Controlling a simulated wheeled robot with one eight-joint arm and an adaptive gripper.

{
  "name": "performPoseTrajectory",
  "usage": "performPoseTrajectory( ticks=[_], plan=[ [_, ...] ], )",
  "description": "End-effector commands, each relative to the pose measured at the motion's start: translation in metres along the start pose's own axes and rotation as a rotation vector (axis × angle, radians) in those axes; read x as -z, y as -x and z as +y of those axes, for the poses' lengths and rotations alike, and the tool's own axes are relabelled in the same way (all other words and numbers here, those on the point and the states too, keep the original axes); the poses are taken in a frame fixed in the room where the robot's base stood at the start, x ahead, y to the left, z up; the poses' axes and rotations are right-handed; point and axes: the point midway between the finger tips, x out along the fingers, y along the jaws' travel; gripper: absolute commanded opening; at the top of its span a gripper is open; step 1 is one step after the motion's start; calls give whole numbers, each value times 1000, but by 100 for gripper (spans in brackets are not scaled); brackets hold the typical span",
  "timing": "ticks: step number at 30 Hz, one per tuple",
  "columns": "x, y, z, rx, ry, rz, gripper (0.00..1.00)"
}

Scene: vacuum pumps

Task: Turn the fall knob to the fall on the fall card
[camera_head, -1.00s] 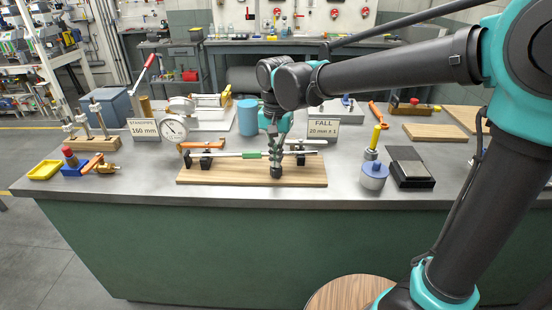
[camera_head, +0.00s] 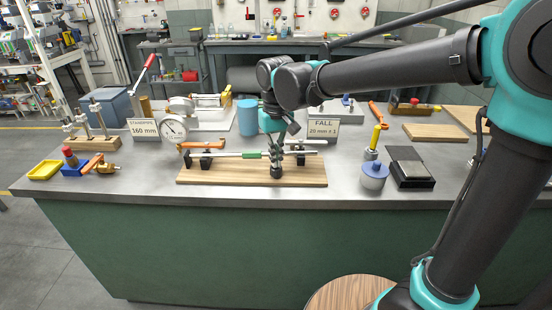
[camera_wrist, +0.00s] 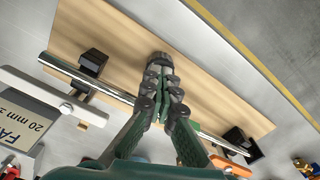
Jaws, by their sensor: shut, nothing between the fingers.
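The fall card (camera_head: 323,128) stands at the back of the bench, reading "FALL 20 mm ± 1"; part of it shows sideways in the wrist view (camera_wrist: 22,120). A metal rod (camera_head: 224,155) with a green section (camera_head: 251,155) lies on black supports over a wooden board (camera_head: 308,177). My gripper (camera_head: 276,172) is shut and empty, pointing down over the board, in front of the rod. In the wrist view its fingertips (camera_wrist: 159,66) meet beyond the rod, over bare wood. I cannot make out the fall knob for certain; my gripper hides part of the rod.
A dial gauge (camera_head: 174,128) and a "160 mm" card (camera_head: 143,130) stand left of the board. A blue cylinder (camera_head: 248,118) stands behind it. A blue-lidded pot (camera_head: 374,175) and a black block (camera_head: 410,174) are close on the right.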

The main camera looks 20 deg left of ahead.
Motion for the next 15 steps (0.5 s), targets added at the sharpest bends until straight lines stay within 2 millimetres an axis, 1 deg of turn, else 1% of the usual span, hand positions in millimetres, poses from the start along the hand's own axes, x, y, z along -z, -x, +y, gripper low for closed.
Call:
performPoseTrajectory(
  ticks=[3, 12, 15],
  plan=[
    [0, 0, 0, 0, 51, 0, 0],
    [0, 0, 0, 0, 63, 0, 0],
    [0, 0, 0, 0, 133, 0, 0]
  ],
)
